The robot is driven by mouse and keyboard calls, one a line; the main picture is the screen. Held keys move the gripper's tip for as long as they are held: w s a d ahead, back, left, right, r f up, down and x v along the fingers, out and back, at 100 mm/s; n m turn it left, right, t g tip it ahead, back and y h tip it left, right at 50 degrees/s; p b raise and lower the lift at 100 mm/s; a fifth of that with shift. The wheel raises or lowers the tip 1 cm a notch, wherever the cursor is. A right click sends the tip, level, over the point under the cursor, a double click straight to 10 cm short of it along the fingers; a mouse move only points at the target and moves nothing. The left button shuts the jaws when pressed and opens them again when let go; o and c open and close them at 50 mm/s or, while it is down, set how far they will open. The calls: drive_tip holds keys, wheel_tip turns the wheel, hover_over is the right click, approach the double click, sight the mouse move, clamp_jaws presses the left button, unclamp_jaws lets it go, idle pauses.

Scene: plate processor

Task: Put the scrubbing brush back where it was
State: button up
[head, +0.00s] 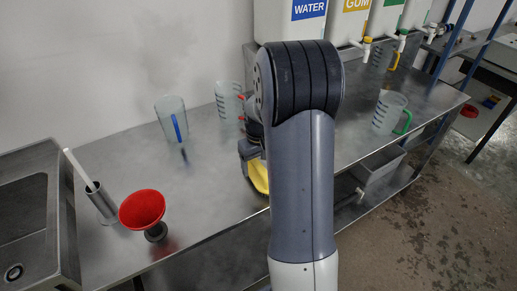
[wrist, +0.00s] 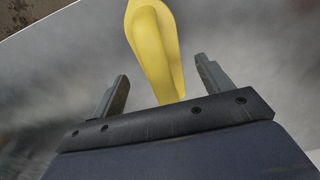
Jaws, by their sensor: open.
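A long yellow piece, which I take to be the scrubbing brush, lies on the metal table and shows in the wrist view (wrist: 152,45) and partly in the head view (head: 259,177). Its bristles do not show. My gripper (wrist: 160,72) is open, with the yellow piece lengthwise between its two fingers and a gap on each side. Whether the fingers are level with it or above it I cannot tell. In the head view my arm hides most of the gripper and part of the yellow piece.
A metal cylinder (head: 101,203) with a white stick and a red funnel (head: 142,208) stand at the left near the sink (head: 30,215). A jug with a blue handle (head: 171,119) stands behind. A green-handled jug (head: 389,112) stands at right. Table between is clear.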

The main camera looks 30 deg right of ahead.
wheel_tip(320, 180, up, 9)
drive_tip(key=shift+f+b, duration=0.15)
drive_tip(key=shift+b, duration=0.3)
